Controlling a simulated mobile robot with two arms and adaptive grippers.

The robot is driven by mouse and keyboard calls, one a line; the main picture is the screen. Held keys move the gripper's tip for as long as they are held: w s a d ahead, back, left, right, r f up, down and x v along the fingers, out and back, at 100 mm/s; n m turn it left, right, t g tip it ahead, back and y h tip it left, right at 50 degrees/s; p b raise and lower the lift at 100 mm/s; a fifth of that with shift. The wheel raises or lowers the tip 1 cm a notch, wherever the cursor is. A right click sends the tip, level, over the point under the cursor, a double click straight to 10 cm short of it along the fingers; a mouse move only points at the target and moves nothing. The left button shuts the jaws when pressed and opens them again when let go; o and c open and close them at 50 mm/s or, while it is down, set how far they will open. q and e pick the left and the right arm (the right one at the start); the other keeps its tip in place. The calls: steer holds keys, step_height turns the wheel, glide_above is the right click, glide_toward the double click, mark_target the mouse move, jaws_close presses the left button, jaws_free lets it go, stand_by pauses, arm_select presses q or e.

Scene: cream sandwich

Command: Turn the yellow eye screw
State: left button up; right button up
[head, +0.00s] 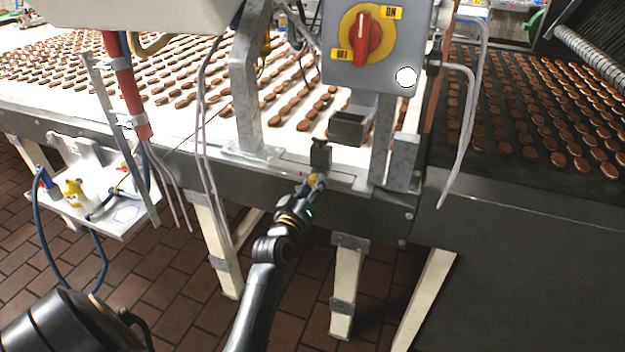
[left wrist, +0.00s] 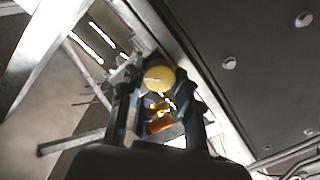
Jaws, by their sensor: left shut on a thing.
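The yellow eye screw (head: 313,180) is at the front edge of the conveyor frame, below a small dark block; only a bit of yellow shows there. In the left wrist view its round yellow head (left wrist: 158,77) sits between my two fingers. My left gripper (head: 316,184) reaches up from below and is shut on the screw; it also shows in the left wrist view (left wrist: 160,92). The gripper hides much of the screw in the head view. My right gripper is in neither view.
A grey switch box (head: 398,75) with a red knob (head: 367,38) stands above the gripper. A metal post (head: 246,95) and hanging cables are to the left. A conveyor (head: 185,125) carries many brown biscuits behind. Tiled floor (head: 165,285) is open below left.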

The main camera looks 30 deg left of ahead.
arm_select(q)
steer(key=n+p, duration=0.3)
steer(key=n, duration=0.6)
steer(key=shift+n, duration=0.3)
stand_by(0.5)
steer(key=o, duration=1.2)
steer(key=shift+c, duration=0.2)
steer(key=v, duration=1.2)
